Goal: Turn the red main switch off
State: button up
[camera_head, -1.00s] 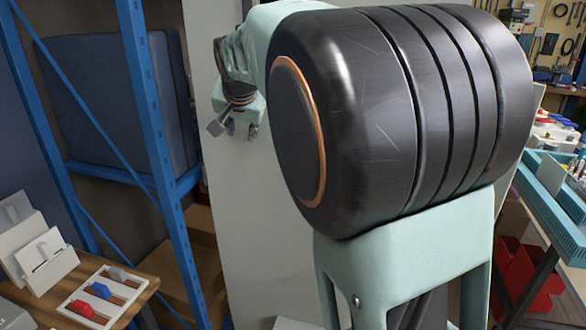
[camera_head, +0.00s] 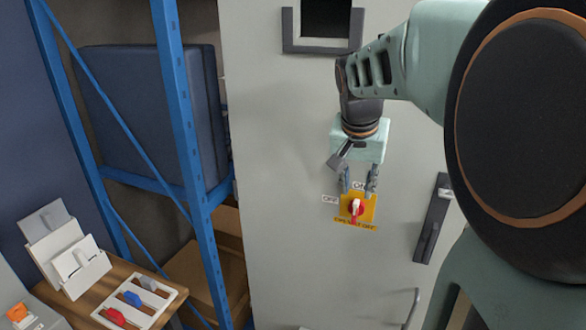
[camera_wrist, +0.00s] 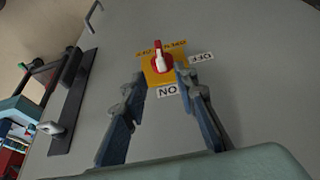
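The red main switch (camera_head: 355,207) is a red knob with a white handle on a yellow plate, on a grey cabinet front. An OFF label (camera_head: 330,199) is left of it in the head view and an ON label (camera_head: 360,185) is above. The handle stands upright in that view, in line with ON. The switch also shows in the wrist view (camera_wrist: 158,62), between my fingertips in the picture. My gripper (camera_head: 359,183) is open and empty, just above the switch in the head view. The fingers partly cover the ON label there. Its gap to the panel is unclear.
The cabinet door (camera_head: 285,230) is broad and flat, with a dark handle (camera_head: 432,220) right of the switch. A blue shelf frame (camera_head: 178,110) stands at left. A wooden bench (camera_head: 195,295) at lower left carries a white tray of coloured switches.

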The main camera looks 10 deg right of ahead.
aim_at(356, 203)
jog(key=x, duration=0.9)
jog(key=shift+f+p, duration=0.15)
jog(key=shift+p, duration=0.2)
jog(key=shift+c, duration=0.3)
grip_shut()
